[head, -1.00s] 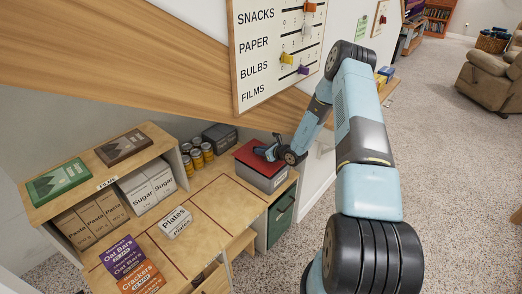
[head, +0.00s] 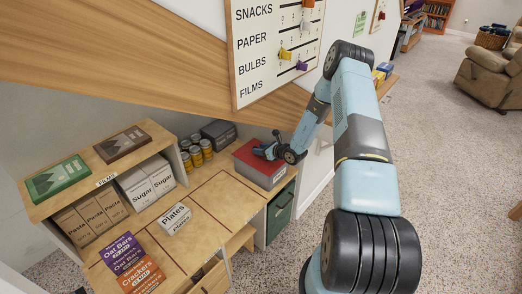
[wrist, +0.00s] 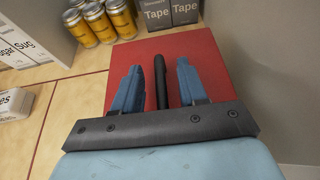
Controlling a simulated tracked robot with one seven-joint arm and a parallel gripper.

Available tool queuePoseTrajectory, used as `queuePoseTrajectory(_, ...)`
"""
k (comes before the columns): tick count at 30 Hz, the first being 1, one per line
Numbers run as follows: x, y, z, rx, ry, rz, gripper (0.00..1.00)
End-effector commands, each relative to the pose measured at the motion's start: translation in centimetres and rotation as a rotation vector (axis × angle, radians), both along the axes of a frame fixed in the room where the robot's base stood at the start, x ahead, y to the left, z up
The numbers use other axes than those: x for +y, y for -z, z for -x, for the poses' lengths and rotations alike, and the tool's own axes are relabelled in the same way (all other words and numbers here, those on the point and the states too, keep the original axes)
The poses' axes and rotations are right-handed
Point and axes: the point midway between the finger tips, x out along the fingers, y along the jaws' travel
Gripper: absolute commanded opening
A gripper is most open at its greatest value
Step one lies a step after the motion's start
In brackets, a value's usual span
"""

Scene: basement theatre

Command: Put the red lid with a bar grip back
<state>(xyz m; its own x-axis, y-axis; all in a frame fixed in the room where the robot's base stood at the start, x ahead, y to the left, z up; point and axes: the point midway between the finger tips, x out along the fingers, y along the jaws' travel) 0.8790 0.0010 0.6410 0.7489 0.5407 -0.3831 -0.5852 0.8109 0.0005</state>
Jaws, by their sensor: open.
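The red lid (head: 246,155) lies on top of a grey box (head: 262,178) at the right end of the wooden counter. It also shows in the wrist view (wrist: 205,52), where it fills the middle. Its black bar grip (wrist: 161,78) stands between my two blue fingers. My gripper (wrist: 160,75) is open, with one finger on each side of the bar and a gap on both sides. In the head view my gripper (head: 268,151) is low over the lid. My gripper's body hides the near part of the lid in the wrist view.
Yellow cans (head: 197,153) and dark Tape boxes (head: 219,132) stand behind, near the wall. Sugar boxes (head: 146,184) and a Plates box (head: 175,219) are to the left. A labelled board (head: 270,50) hangs above. The counter between Plates and the grey box is clear.

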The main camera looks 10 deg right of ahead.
Motion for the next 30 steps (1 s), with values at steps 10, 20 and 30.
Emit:
queuePoseTrajectory(10, -0.4, -1.1, 0.5, -0.001, 0.000, 0.001, 0.42)
queuePoseTrajectory(20, -4.0, -1.2, 5.7, 0.002, -0.001, 0.000, 0.42)
queuePoseTrajectory(30, -7.0, -1.2, 9.8, 0.001, -0.002, 0.000, 0.42)
